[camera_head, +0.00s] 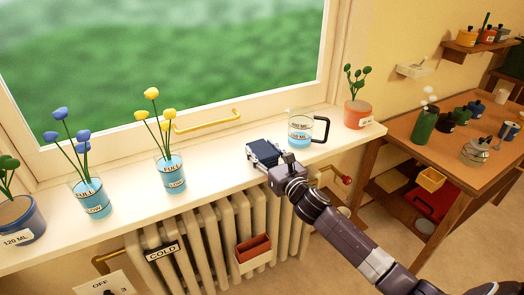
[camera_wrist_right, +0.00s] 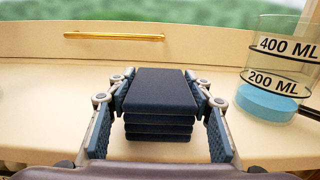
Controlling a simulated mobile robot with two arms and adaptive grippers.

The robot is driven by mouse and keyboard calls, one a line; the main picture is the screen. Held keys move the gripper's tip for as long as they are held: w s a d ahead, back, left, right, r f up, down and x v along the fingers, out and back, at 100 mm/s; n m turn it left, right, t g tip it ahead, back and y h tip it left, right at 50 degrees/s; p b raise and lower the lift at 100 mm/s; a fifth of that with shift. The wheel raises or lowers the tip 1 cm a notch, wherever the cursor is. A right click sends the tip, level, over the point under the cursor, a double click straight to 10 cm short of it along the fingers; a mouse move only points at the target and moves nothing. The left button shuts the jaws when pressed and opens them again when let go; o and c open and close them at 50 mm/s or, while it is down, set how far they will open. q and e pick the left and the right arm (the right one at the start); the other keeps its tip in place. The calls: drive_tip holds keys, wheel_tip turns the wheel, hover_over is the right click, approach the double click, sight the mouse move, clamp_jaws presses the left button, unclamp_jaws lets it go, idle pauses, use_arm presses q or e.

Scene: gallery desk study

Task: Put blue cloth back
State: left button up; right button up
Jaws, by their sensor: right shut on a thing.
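The blue cloth (camera_wrist_right: 160,95) is a dark navy folded stack in several layers. It lies level between the fingers of my right gripper (camera_wrist_right: 161,110), which is shut on its two sides. In the head view the cloth (camera_head: 264,152) is over the white windowsill (camera_head: 225,172), left of the measuring cup. My right gripper (camera_head: 268,160) reaches in from the lower right. I cannot tell whether the cloth's underside touches the sill. My left gripper is not in view.
A glass measuring cup (camera_head: 300,128) with blue liquid stands close right of the gripper. Vases of yellow flowers (camera_head: 170,172) and blue flowers (camera_head: 90,198) stand left. A potted plant (camera_head: 358,114) is at the sill's right end. A radiator (camera_head: 205,240) is below; a wooden desk (camera_head: 440,140) stands right.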

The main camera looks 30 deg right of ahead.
drive_tip(key=shift+f, duration=0.15)
drive_tip(key=o, duration=1.2)
drive_tip(key=shift+r, duration=0.3)
drive_tip(key=shift+s+f, duration=0.15)
drive_tip(key=shift+s, duration=0.1)
drive_tip(key=s+b, duration=0.1)
drive_tip(key=s, duration=0.9)
drive_tip(key=shift+d, duration=0.2)
drive_tip(key=shift+s+b, duration=0.3)
drive_tip(key=shift+s, duration=0.45)
